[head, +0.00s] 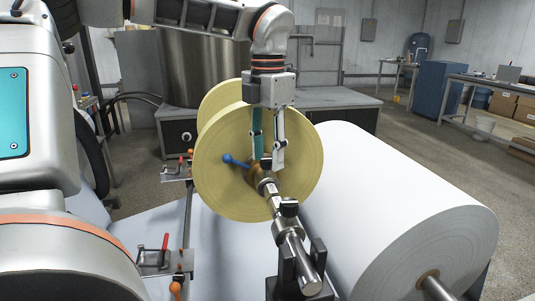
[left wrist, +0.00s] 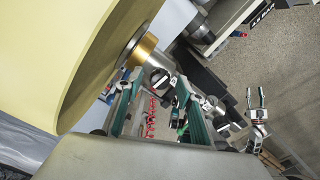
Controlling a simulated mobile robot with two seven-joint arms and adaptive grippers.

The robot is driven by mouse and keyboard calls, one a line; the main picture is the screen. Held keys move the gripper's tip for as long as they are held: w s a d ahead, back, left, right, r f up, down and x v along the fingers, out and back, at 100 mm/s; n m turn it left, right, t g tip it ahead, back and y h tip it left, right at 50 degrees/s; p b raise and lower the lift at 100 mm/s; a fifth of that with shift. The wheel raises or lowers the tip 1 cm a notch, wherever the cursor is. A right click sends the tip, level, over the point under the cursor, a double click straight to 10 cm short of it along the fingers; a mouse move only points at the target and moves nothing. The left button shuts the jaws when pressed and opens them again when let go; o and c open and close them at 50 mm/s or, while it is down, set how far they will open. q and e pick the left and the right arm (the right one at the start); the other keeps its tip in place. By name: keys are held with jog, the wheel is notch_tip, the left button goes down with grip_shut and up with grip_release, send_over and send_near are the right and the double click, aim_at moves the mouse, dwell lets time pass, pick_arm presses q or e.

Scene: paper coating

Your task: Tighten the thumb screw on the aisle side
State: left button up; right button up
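My left gripper (head: 268,163) points down in front of the yellow roll, at its shaft. Its fingers are apart, one on each side of a small dark part (head: 266,164) at the shaft collar. This part may be the thumb screw; I cannot tell whether the fingertips touch it. In the left wrist view, the gripper's fingers (left wrist: 158,82) stand apart beside the gold core (left wrist: 142,50) and the metal shaft. A blue-tipped lever (head: 235,161) sticks out left of the gripper. My right gripper (left wrist: 257,112) shows small at the right of the left wrist view, its fingers apart.
The yellow roll (head: 215,185) stands close behind the gripper. A black shaft stand (head: 302,270) holds the shaft in front. A large white paper roll (head: 390,190) lies to the right. Clamps with red and orange handles (head: 160,255) sit at lower left.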

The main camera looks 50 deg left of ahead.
aim_at(267, 159)
pick_arm(q)
notch_tip(267, 159, up, 12)
jog(key=shift+f, duration=0.2)
dwell(0.8)
